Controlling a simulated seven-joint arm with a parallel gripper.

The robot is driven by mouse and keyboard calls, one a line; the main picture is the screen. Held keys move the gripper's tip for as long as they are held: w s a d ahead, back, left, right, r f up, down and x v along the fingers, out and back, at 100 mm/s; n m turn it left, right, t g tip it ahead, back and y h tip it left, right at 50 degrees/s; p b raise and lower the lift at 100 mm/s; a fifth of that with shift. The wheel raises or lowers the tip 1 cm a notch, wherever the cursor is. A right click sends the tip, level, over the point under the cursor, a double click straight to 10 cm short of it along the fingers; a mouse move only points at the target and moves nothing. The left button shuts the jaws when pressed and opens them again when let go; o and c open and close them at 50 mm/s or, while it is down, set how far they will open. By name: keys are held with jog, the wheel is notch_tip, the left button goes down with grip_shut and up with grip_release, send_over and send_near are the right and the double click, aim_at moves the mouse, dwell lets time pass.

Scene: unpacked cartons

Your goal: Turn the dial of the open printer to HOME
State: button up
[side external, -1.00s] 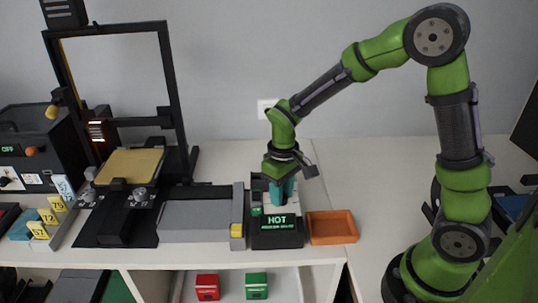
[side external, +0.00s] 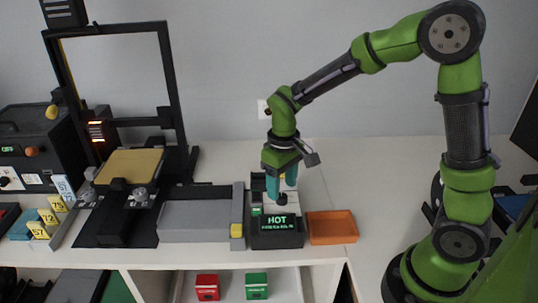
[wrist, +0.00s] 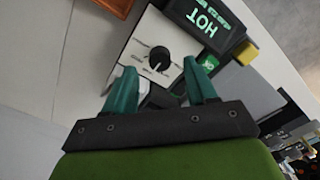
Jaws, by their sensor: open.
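The open printer (side external: 178,100) is a black frame with a gold bed at the left. Its control box (side external: 275,237) stands to the right of it, with a lit screen (side external: 277,222) reading HOT. The black dial (wrist: 158,57) sits on a white labelled plate (wrist: 133,57) in the wrist view. The small lettering around it is too blurred to read surely. My gripper (side external: 281,187) points down above the dial, with its teal fingers apart and empty. In the wrist view the gripper (wrist: 161,72) also shows open, its fingers clear of the dial.
An empty orange tray (side external: 331,226) is just right of the control box. A grey block with a yellow piece (side external: 237,230) stands close on the left. A closed dark machine (side external: 35,135) is at far left. The white table is clear behind the tray.

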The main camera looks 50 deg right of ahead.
aim_at(281, 195)
notch_tip(281, 195, up, 14)
dwell(0.3)
jog(key=s+m+t+y, duration=0.2)
jog(key=s+m+t, duration=0.2)
jog(key=s+t, duration=0.3)
jog(key=s, duration=0.5)
jog(key=shift+s+a+r, duration=0.25)
jog(key=shift+s, duration=0.15)
jog(key=shift+c, duration=0.3)
